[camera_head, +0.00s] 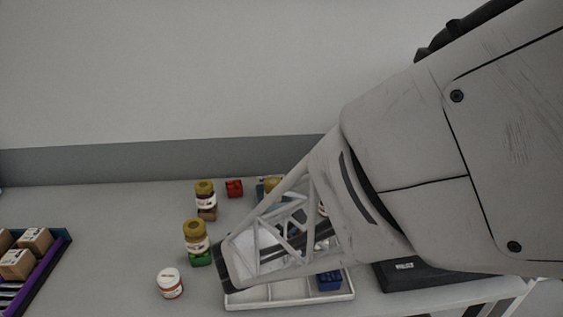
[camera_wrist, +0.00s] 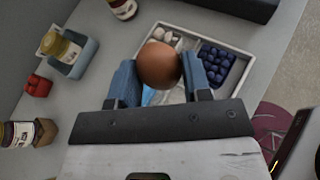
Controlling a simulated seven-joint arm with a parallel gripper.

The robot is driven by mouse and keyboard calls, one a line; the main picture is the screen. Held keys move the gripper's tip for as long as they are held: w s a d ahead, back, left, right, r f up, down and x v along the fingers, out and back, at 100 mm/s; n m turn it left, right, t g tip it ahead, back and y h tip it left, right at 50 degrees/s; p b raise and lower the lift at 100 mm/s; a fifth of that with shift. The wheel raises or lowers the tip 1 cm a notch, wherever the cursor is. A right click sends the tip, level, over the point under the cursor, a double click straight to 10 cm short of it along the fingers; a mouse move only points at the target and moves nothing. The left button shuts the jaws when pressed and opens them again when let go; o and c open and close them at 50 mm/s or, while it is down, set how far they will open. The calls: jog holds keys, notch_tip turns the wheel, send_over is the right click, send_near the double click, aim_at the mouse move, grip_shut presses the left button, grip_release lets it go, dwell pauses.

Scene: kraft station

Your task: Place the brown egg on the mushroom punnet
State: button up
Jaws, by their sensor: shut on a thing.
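The brown egg (camera_wrist: 158,66) is held between the two blue fingers of my gripper (camera_wrist: 160,76) in the wrist view. Beyond it is a white divided tray (camera_wrist: 240,46). Pale rounded pieces that look like the mushroom punnet (camera_wrist: 164,37) lie in the tray's far left part, just behind the egg and partly hidden by it. In the head view my gripper (camera_head: 228,268) is over the left part of the tray (camera_head: 290,297); the egg and mushrooms cannot be made out there.
A dark blue punnet (camera_wrist: 217,62) fills the tray's right part. Left of the tray stand a white-capped jar (camera_head: 170,283) and yellow-lidded jars (camera_head: 196,240). A red block (camera_head: 234,188) is at the back. A crate of boxes (camera_head: 52,262) is far left; a black case (camera_head: 440,277) is right.

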jog(key=s+d+f+m+g+h, duration=0.1)
jog(key=s+d+m+g+h, duration=0.1)
jog(key=s+d, duration=0.5)
jog(key=shift+s+m+g, duration=0.4)
jog(key=shift+s+g, duration=0.1)
jog(key=shift+s, duration=0.3)
jog(key=w, duration=0.5)
jog(key=w+f, duration=0.1)
jog(key=w, duration=0.4)
jog(key=w+a, duration=0.1)
jog(key=w, duration=0.5)
jog(key=shift+f, duration=0.25)
jog(key=shift+f, duration=1.8)
jog(key=shift+f, duration=0.1)
jog(key=o, duration=0.7)
jog(key=shift+o, duration=0.2)
